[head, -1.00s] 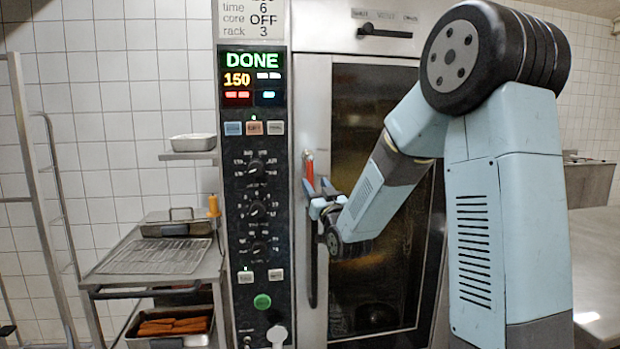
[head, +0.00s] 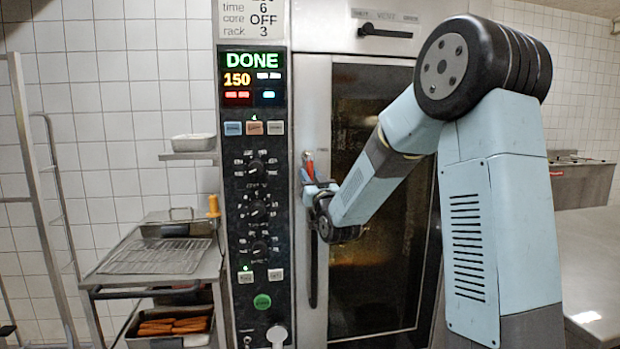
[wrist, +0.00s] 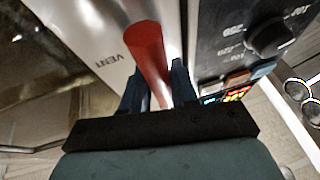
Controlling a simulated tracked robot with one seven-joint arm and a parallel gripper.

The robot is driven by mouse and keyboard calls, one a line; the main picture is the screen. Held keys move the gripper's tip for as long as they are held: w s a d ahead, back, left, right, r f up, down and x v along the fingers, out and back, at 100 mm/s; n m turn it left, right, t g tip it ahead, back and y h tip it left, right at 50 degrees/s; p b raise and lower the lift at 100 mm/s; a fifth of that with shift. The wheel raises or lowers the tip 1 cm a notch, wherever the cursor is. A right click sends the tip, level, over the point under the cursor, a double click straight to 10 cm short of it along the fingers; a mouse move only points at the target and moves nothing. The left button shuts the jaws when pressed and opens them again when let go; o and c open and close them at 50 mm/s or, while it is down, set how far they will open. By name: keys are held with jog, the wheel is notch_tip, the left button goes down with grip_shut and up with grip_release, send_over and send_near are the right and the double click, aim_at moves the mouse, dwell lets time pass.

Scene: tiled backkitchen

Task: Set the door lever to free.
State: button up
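The red door lever (head: 308,160) stands roughly upright at the left edge of the oven door (head: 335,75), beside the control panel. My palm hides the lever's lower part in the wrist view.
The control panel (head: 253,160) with knobs and a DONE display is close left of the lever. A black handle (head: 385,32) sits above the door under a small label plate. A rack table (head: 160,255) stands left; a metal counter (head: 590,255) is at right.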

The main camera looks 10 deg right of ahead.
grip_shut()
